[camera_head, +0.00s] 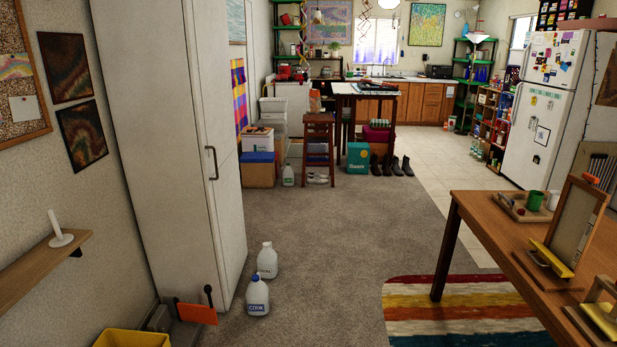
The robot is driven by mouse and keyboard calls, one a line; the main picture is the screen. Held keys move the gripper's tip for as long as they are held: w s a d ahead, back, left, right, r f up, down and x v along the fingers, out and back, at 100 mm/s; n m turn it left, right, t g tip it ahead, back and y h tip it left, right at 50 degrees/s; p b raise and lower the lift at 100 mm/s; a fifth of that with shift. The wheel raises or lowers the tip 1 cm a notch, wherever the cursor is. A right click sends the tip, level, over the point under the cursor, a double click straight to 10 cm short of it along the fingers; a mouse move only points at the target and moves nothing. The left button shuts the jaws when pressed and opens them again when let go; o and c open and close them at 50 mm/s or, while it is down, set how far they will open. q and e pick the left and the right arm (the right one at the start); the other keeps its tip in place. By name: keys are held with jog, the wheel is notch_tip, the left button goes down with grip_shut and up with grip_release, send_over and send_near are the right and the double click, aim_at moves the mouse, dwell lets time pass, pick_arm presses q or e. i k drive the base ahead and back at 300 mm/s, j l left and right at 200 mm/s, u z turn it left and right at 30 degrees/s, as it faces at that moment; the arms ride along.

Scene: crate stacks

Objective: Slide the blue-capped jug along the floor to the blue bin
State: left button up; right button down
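Two white jugs stand upright on the grey carpet beside the tall white cabinet. The nearer jug (257,297) has blue lettering on its label; the other jug (267,262) stands just behind it. A third white jug (288,176) stands farther back by the boxes. I see no plainly blue bin; a box with a blue top (257,157) stands in the stack at the back, and a teal box (358,158) is right of the wooden stool. Neither of my grippers is in view.
The tall white cabinet (175,130) closes off the left. An orange panel (197,313) and a yellow bin (130,339) are at lower left. A wooden table (490,215) stands at right over a striped rug (450,305). The carpet between is clear.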

aim_at(257, 294)
jog(key=i, duration=1.8)
jog(key=i+l+u, duration=0.15)
jog(key=i+u, duration=0.3)
jog(key=i+l+u, duration=0.45)
jog(key=i, duration=0.15)
jog(key=i+l+u, duration=0.35)
jog(key=i+u, duration=0.15)
jog(key=i+l+u, duration=0.45)
jog(key=l, duration=0.2)
jog(key=i+l+u, duration=0.1)
jog(key=l+u, duration=0.35)
jog(key=l, duration=0.25)
